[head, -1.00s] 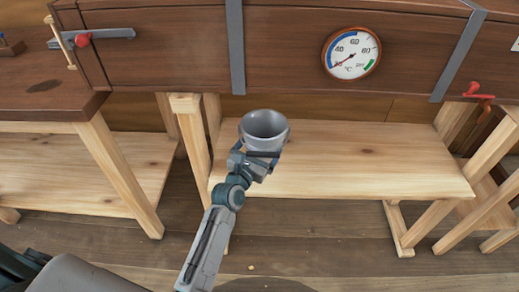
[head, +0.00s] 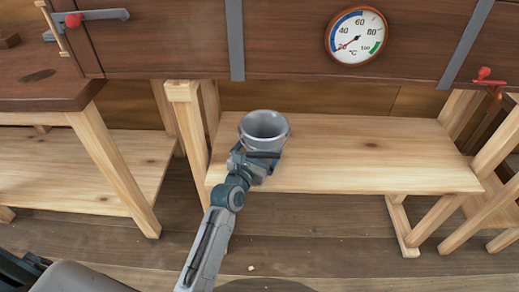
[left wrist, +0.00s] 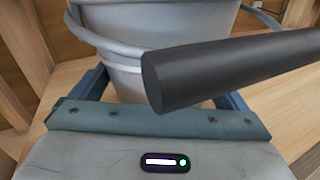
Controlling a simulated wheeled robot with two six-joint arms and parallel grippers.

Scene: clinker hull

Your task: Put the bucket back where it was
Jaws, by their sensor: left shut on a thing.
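A grey bucket (head: 264,127) is at the left part of a low wooden bench (head: 370,150), upright, its open top showing and looking empty. My left gripper (head: 262,160) is shut on it from the front. In the left wrist view the bucket (left wrist: 125,75) stands between the blue gripper fingers (left wrist: 165,95). A dark round bar (left wrist: 230,70), seemingly the bucket's handle grip, crosses in front of it. I cannot tell whether the bucket's base touches the bench. My right gripper is not in view.
A round temperature dial (head: 356,36) is on the dark wooden hull wall (head: 160,40) behind. A workbench (head: 50,88) with a lower shelf stands at left. A red-handled clamp (head: 488,77) is at right. The bench right of the bucket is clear.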

